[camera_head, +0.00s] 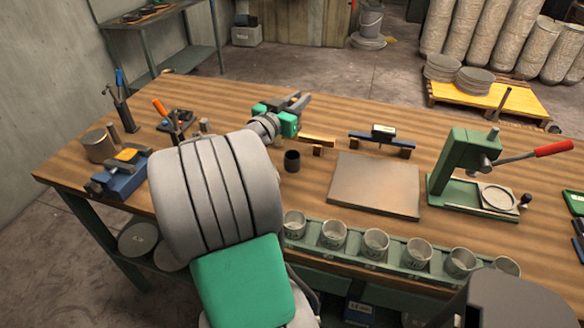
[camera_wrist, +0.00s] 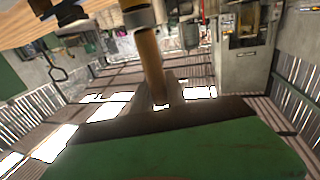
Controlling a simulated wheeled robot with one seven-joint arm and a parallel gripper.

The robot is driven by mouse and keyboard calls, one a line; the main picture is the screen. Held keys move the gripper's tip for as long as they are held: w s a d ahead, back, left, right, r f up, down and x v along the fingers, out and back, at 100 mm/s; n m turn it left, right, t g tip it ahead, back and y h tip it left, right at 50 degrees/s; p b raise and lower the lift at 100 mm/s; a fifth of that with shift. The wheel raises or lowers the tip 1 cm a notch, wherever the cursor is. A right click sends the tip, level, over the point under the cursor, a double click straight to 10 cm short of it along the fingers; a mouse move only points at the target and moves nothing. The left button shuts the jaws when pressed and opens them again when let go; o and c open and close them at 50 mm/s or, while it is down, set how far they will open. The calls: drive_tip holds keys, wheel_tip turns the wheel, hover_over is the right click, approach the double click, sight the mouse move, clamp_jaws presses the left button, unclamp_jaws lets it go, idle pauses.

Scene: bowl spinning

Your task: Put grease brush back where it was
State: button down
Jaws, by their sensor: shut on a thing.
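My gripper (camera_head: 297,103) is above the far left-middle part of the workbench, its grey fingers pointing to the upper right. In the wrist view my gripper (camera_wrist: 160,103) is shut on the wooden handle of the grease brush (camera_wrist: 150,62). The bristles are not clear there. In the head view I cannot make out the brush apart from the fingers.
A dark cup (camera_head: 292,160) stands below my gripper. A blue bar (camera_head: 382,142) on wooden blocks, a grey plate (camera_head: 375,185) and a green press (camera_head: 470,170) are to the right. Several metal cups (camera_head: 376,243) line the front edge. Tools (camera_head: 120,180) stand at left.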

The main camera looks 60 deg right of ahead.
wheel_tip(320, 180, down, 10)
drive_tip(key=shift+b, duration=0.3)
drive_tip(key=c, duration=1.3)
unclamp_jaws()
drive_tip(key=shift+r, duration=0.15)
drive_tip(key=shift+c, duration=0.2)
drive_tip(key=w+a+b, duration=0.1)
drive_tip(key=a, duration=0.6)
drive_tip(key=shift+w+a+r+b, duration=0.15)
drive_tip(key=shift+w+a+b, duration=0.1)
drive_tip(key=shift+a+b, duration=0.1)
